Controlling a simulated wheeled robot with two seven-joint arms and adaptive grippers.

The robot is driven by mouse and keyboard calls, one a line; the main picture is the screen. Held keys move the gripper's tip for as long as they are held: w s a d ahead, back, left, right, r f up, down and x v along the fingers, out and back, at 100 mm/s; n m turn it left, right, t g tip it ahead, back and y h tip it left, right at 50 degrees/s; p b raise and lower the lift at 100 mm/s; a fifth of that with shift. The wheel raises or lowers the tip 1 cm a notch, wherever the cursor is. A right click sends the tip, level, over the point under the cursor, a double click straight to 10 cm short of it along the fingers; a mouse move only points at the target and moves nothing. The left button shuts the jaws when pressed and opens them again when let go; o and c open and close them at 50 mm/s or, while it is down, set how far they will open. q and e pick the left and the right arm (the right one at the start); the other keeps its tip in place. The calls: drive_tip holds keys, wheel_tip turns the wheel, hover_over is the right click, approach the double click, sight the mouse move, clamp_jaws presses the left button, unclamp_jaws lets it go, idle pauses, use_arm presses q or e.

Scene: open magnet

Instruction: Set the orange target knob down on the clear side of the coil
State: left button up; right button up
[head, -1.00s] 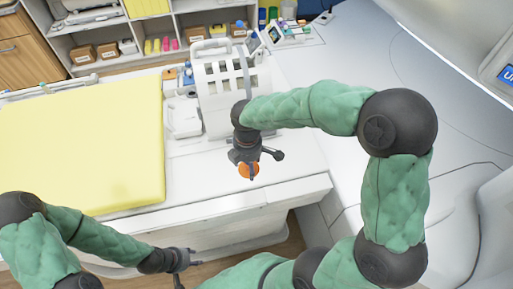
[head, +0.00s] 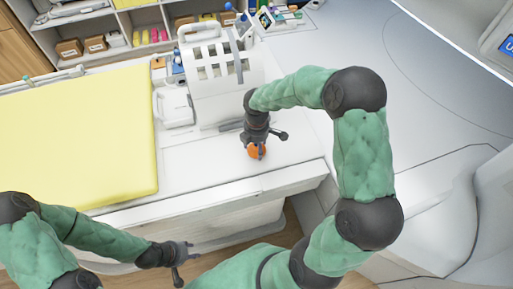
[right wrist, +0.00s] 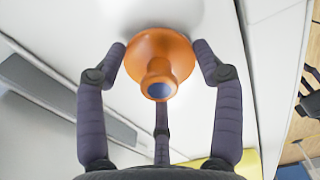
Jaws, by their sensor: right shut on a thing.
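The orange target knob (head: 256,152) is in my right gripper (head: 256,147), over the white bed top in front of the coil. In the right wrist view the knob (right wrist: 158,60) has a wide flange and a narrow stem with a dark end. The fingers (right wrist: 158,65) stand around its flange. Whether it touches the white surface, I cannot tell. The white slotted coil (head: 213,92) stands behind and left of the knob. My left gripper (head: 184,262) is empty and open, low in front of the bed.
A yellow pad (head: 75,140) covers the bed's left part. A white box (head: 174,107) stands left of the coil. The white top (head: 295,150) right of the knob is bare up to its edge. Shelves with boxes (head: 95,45) and small coloured items stand behind.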

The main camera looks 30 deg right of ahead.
drive_tip(key=shift+f, duration=0.3)
drive_tip(key=shift+f, duration=0.15)
drive_tip(key=o, duration=1.2)
wheel_tip(320, 180, up, 12)
drive_tip(key=p, duration=0.2)
drive_tip(key=shift+p, duration=0.4)
drive_tip(key=shift+r, duration=0.2)
